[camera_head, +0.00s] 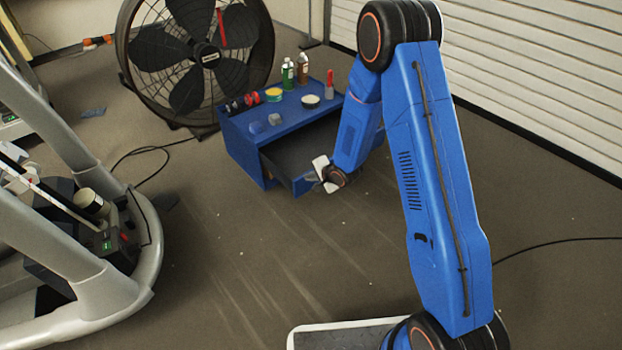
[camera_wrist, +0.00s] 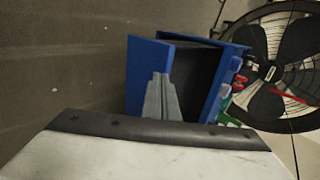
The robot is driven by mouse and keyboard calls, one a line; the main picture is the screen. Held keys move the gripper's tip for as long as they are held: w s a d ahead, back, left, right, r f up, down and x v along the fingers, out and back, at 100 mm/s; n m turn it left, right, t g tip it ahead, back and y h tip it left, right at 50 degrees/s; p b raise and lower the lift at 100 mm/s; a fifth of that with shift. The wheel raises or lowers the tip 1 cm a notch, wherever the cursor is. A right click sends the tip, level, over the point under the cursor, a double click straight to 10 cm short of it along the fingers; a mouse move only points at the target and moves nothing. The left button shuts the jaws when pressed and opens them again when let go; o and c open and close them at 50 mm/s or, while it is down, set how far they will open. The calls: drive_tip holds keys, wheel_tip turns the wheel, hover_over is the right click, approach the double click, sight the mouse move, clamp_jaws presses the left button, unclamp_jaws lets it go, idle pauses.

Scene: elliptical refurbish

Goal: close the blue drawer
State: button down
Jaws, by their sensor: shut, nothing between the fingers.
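The blue drawer (camera_head: 298,186) is pulled out of a low blue cabinet (camera_head: 243,155), with its dark inside showing. In the wrist view the drawer's blue front panel (camera_wrist: 146,78) stands out from the cabinet (camera_wrist: 222,88), with a dark gap between them. My gripper (camera_head: 314,177) is at the drawer's front, close to its panel, in the head view. In the wrist view my grey gripper fingers (camera_wrist: 161,85) are together and empty, overlapping the panel's edge. I cannot tell whether they touch it. Part of the drawer front is hidden by my gripper and arm.
Bottles (camera_head: 288,74), tins (camera_head: 273,95) and small tools stand on the cabinet top. A large black fan (camera_head: 205,55) is behind it. A grey machine frame (camera_head: 110,285) stands at left. The floor in front of the cabinet is mostly clear; cables lie on it.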

drive_tip(key=w+a, duration=1.3)
drive_tip(key=w, duration=0.4)
drive_tip(key=shift+w, duration=0.4)
drive_tip(key=shift+s, duration=0.1)
